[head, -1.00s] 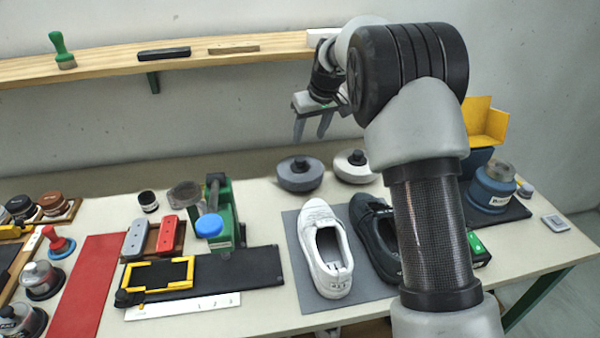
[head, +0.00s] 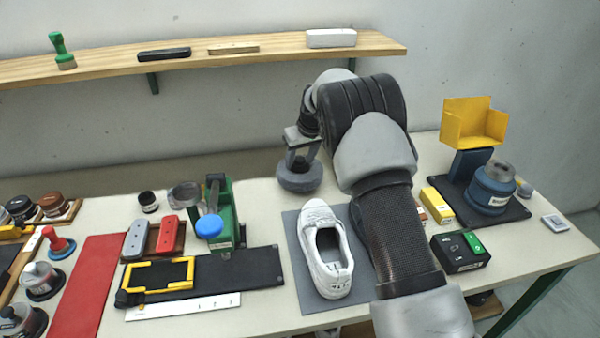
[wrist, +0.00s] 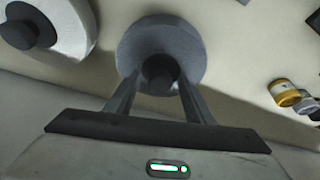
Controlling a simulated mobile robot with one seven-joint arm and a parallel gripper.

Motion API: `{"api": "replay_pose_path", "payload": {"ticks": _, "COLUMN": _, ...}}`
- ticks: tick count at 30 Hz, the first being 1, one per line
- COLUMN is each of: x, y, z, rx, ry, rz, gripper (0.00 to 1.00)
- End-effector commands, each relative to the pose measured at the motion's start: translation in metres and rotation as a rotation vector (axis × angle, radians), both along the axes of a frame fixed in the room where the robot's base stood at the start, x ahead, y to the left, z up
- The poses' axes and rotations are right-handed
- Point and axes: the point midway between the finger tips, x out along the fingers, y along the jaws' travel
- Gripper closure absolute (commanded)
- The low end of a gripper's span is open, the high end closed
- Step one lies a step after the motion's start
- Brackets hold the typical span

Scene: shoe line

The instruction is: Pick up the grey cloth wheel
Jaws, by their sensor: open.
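The grey cloth wheel (head: 299,177) is a thick grey disc with a dark hub on top, lying at the back of the table. In the wrist view the wheel (wrist: 163,36) is at upper centre, with its dark hub (wrist: 160,73) between my fingers. My gripper (head: 301,160) is right above the wheel and open, its fingers pointing down. In the wrist view the fingertips (wrist: 159,82) stand on either side of the hub. I cannot tell whether they touch it.
A white wheel with a dark hub (wrist: 62,25) is close beside the grey one. A white shoe (head: 325,262) stands on a grey mat (head: 292,228) in front. A green press (head: 222,225) is to the left. A wooden shelf (head: 220,62) runs along the wall behind.

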Motion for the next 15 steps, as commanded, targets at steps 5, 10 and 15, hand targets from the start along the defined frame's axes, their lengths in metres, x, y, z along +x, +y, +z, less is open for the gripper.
{"api": "replay_pose_path", "payload": {"ticks": 5, "x": -0.0001, "y": 0.0000, "z": 0.0004, "rx": 0.000, "ry": 0.000, "rz": 0.000, "gripper": 0.55}}
{"api": "replay_pose_path", "payload": {"ticks": 10, "x": -0.0001, "y": -0.0002, "z": 0.0005, "rx": 0.000, "ry": 0.000, "rz": 0.000, "gripper": 0.83}}
{"api": "replay_pose_path", "payload": {"ticks": 15, "x": -0.0002, "y": -0.0001, "z": 0.0006, "rx": 0.000, "ry": 0.000, "rz": 0.000, "gripper": 1.00}}
